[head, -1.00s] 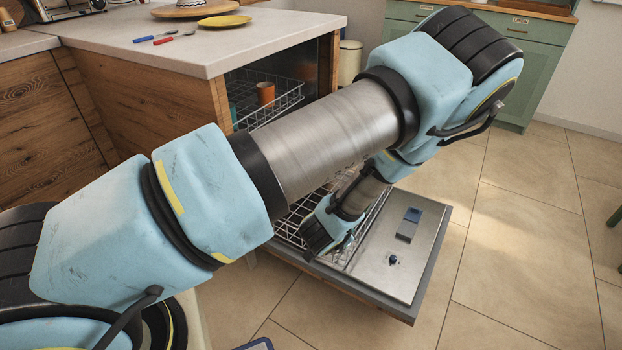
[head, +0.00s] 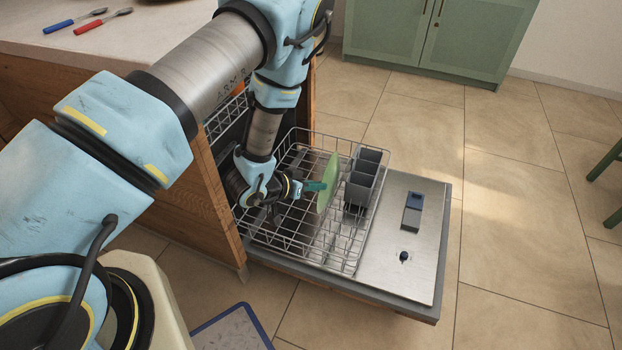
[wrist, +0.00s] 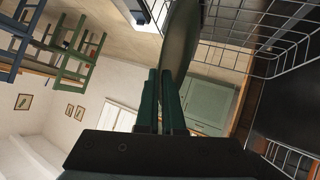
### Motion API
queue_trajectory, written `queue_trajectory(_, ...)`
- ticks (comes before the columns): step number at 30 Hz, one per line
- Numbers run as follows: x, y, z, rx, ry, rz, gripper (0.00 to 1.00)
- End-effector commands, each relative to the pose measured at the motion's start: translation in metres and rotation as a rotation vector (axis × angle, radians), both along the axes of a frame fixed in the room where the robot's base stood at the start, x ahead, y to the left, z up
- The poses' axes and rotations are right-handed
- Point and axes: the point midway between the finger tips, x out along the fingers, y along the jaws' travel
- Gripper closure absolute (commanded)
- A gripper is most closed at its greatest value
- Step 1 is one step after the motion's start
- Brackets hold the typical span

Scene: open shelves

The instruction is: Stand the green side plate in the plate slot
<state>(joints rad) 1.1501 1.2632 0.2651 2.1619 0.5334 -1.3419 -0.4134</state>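The green side plate (head: 329,180) stands nearly upright, edge-on, over the pulled-out lower dishwasher rack (head: 300,240). My gripper (head: 318,186) reaches from the left with its teal fingers at the plate. In the wrist view the fingers (wrist: 162,100) are close together on either side of the plate (wrist: 180,40), so it is held between them. The plate's lower edge is among the rack wires; I cannot tell which slot it is in or whether it rests on the rack.
A grey cutlery basket (head: 362,180) stands in the rack just right of the plate. The open dishwasher door (head: 405,240) lies beneath. A wooden cabinet side (head: 205,215) is left of the rack. Blue cutlery (head: 72,22) and red cutlery (head: 102,20) lie on the counter.

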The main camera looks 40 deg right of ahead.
Motion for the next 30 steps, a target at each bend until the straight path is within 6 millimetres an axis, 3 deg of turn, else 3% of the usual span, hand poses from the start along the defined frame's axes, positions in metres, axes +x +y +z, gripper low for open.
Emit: queue_trajectory(30, 0.001, 0.000, -0.089, 0.000, -0.003, 0.001, 1.00)
